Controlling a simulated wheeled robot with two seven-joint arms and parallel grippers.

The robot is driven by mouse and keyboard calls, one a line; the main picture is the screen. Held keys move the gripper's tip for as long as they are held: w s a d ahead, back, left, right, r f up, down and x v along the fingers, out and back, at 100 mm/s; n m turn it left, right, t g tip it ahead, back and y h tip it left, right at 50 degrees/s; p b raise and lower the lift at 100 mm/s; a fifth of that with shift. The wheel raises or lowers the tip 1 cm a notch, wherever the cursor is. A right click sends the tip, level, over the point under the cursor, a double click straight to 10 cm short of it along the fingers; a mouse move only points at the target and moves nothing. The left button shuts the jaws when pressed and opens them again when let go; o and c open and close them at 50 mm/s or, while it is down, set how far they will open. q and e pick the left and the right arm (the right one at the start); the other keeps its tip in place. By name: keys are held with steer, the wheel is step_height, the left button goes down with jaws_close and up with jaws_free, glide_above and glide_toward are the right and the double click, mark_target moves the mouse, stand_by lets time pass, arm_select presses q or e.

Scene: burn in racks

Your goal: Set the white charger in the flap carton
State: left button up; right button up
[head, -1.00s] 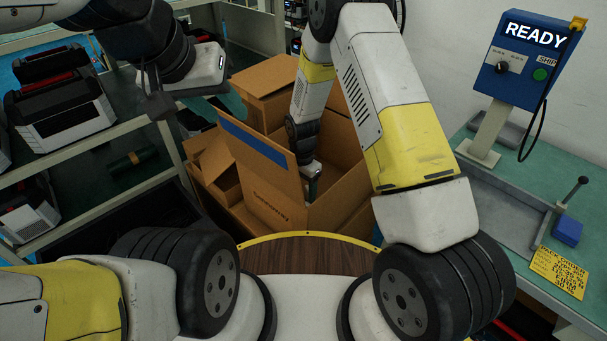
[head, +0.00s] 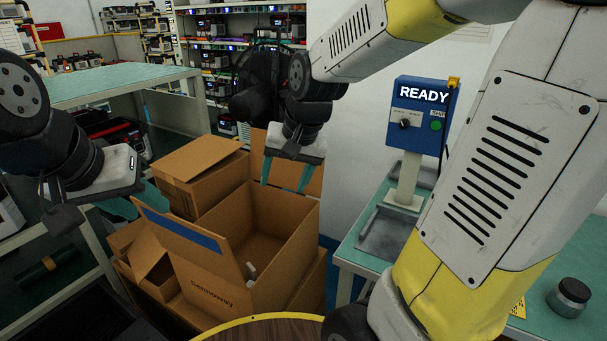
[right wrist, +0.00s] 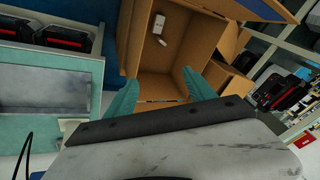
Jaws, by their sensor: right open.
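The flap carton (head: 290,238) stands open in the head view, its blue-striped flap (head: 160,232) raised toward the left. The white charger (head: 251,271) lies low inside it, partly hidden by the front wall. The right wrist view shows the charger (right wrist: 159,23) on the carton floor, with a small pale piece (right wrist: 163,42) beside it. My right gripper (head: 288,176) is open and empty above the carton, its teal fingers apart, clear of the charger. My left gripper (head: 135,203) hangs left of the carton; its fingers are partly hidden, and I see nothing held.
Another brown box (head: 195,170) stands behind the carton, with smaller open boxes (head: 150,268) at its left. A blue READY control box (head: 420,115) stands on the green bench (head: 360,255) at right. Racks with devices fill the back.

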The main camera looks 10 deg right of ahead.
steer(key=s+d+r+n+t, duration=0.1)
steer(key=s+d+r, duration=0.1)
steer(key=s, duration=0.3)
steer(key=s+d+r+n+t, duration=0.1)
steer(key=s+r+n, duration=0.1)
steer(key=s, duration=0.4)
steer(key=shift+s+d+r, duration=0.3)
steer(key=shift+d+r, duration=0.1)
steer(key=shift+r, duration=0.45)
